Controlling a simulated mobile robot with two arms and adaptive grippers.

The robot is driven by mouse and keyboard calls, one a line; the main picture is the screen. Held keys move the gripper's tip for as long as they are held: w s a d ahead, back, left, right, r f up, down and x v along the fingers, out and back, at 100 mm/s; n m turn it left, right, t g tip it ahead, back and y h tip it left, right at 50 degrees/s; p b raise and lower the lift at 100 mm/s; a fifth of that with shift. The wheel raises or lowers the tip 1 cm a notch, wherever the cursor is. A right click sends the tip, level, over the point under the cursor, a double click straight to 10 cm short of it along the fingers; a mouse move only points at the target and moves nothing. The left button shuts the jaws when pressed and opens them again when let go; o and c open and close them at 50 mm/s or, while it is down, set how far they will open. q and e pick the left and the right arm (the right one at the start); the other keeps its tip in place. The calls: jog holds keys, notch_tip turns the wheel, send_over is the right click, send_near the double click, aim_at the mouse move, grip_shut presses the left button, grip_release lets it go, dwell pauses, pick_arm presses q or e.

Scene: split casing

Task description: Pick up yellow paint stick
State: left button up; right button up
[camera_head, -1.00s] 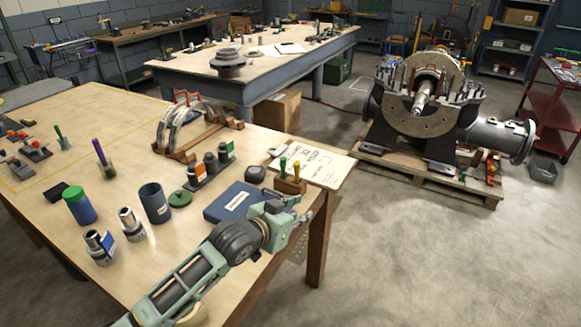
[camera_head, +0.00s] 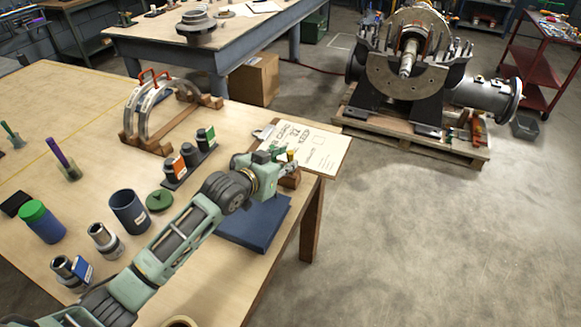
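My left gripper (camera_head: 281,157) is at the wooden holder block (camera_head: 290,178) near the table's right edge, beside the clipboard. The gripper covers most of the block and the upright paint sticks in it. A small pale yellowish bit shows by the fingers, too small to tell whether it is the yellow paint stick. I cannot tell whether the fingers are open or shut on a stick. My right gripper is not in view.
A clipboard with paper (camera_head: 312,150) lies behind the gripper. A dark blue case (camera_head: 262,222) lies under my forearm. A rack of small bottles (camera_head: 188,163), a green lid (camera_head: 160,201) and a dark cup (camera_head: 129,211) stand to the left.

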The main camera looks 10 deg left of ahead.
aim_at(288, 160)
pick_arm(q)
jog(key=p+x, duration=0.1)
jog(key=x, duration=0.3)
jog(key=shift+w+a, duration=0.1)
jog(key=shift+a, duration=0.1)
jog(key=c, duration=0.4)
jog(key=shift+c, duration=0.9)
grip_shut()
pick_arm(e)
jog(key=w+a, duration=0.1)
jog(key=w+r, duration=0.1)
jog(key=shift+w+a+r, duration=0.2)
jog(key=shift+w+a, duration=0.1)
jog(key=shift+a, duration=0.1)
